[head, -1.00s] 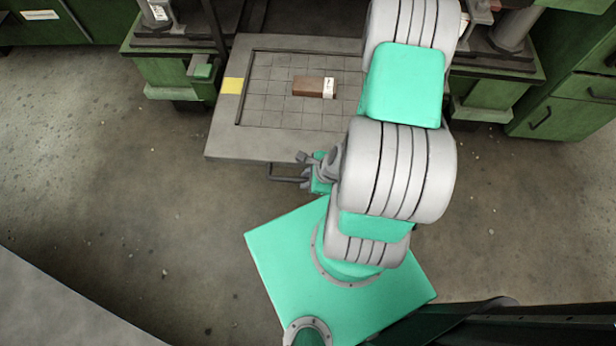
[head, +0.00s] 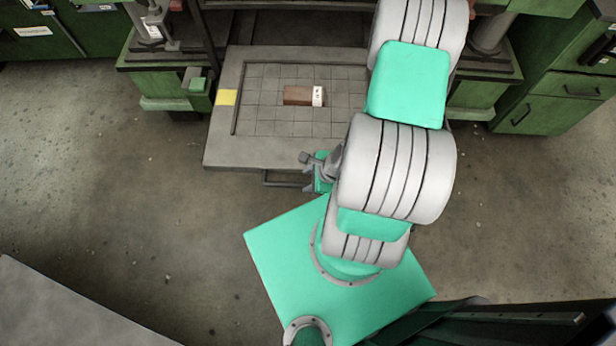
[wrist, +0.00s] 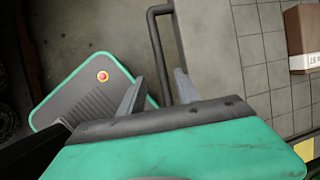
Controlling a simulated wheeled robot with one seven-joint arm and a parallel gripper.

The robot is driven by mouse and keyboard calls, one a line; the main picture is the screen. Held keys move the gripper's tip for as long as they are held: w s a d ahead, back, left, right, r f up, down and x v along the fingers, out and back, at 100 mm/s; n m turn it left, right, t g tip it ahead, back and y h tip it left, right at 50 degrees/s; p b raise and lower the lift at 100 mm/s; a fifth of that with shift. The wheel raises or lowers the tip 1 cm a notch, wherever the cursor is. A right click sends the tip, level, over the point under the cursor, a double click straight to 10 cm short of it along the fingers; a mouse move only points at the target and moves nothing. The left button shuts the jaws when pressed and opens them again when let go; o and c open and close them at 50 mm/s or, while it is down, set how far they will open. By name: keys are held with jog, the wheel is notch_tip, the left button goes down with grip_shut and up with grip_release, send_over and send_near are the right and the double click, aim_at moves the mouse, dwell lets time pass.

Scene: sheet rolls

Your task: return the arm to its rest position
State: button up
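My arm, grey and teal, reaches up the right of the middle in the head view and folds back. My gripper (head: 307,172) hangs beside the front edge of the grey bed (head: 235,150). In the wrist view its two grey fingers (wrist: 158,92) stand apart with nothing between them. A brown block (head: 298,95) with a white label lies on the gridded part of the bed, away from my gripper. The block also shows at the right edge of the wrist view (wrist: 300,35).
A dark bar handle (head: 285,182) sticks out from the bed's front. A yellow patch (head: 227,97) marks the bed's left side. Green cabinets (head: 555,95) stand at the back right. A grey surface (head: 60,310) fills the lower left corner. The floor at left is clear.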

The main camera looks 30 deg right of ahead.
jog(key=shift+r, duration=0.1)
jog(key=shift+d, duration=0.1)
jog(key=w+r+n+g+h, duration=0.1)
jog(key=w+r+n, duration=0.3)
jog(key=r+n, duration=0.5)
jog(key=w+r+n+h, duration=0.1)
jog(key=w+r+n, duration=0.3)
jog(key=r+n, duration=0.5)
jog(key=s+a+r+n, duration=0.2)
jog(key=r, duration=0.5)
jog(key=s+a+r+n+h, duration=0.1)
jog(key=s+a+r+n, duration=0.1)
jog(key=r, duration=0.5)
jog(key=shift+r+n, duration=0.4)
jog(key=shift+n, duration=0.4)
